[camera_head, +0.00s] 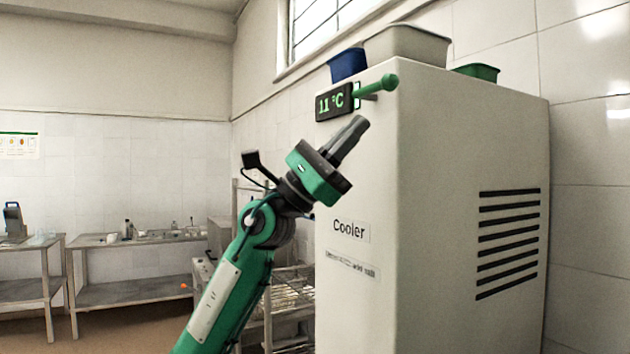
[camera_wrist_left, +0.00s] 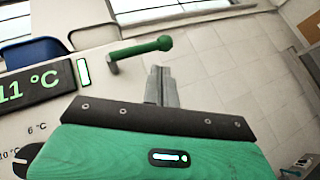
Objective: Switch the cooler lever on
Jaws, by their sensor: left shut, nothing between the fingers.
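The white cooler (camera_head: 430,190) stands on the right in the head view, with a "Cooler" label on its front. Its green lever (camera_head: 376,87) sticks out beside a dark display reading 11 °C (camera_head: 335,102). In the left wrist view the lever (camera_wrist_left: 140,49) points right, with its round knob near the top middle, and the display (camera_wrist_left: 35,87) is at the left. My left gripper (camera_head: 357,124) is shut and empty, just below the lever in the head view. Its fingertips (camera_wrist_left: 160,72) appear close to the knob but apart from it. My right gripper is not in view.
A blue bin (camera_head: 347,65), a beige bin (camera_head: 405,44) and a green bin (camera_head: 477,72) sit on top of the cooler. A wire rack (camera_head: 290,290) stands behind my left arm. Metal tables (camera_head: 135,293) line the back left.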

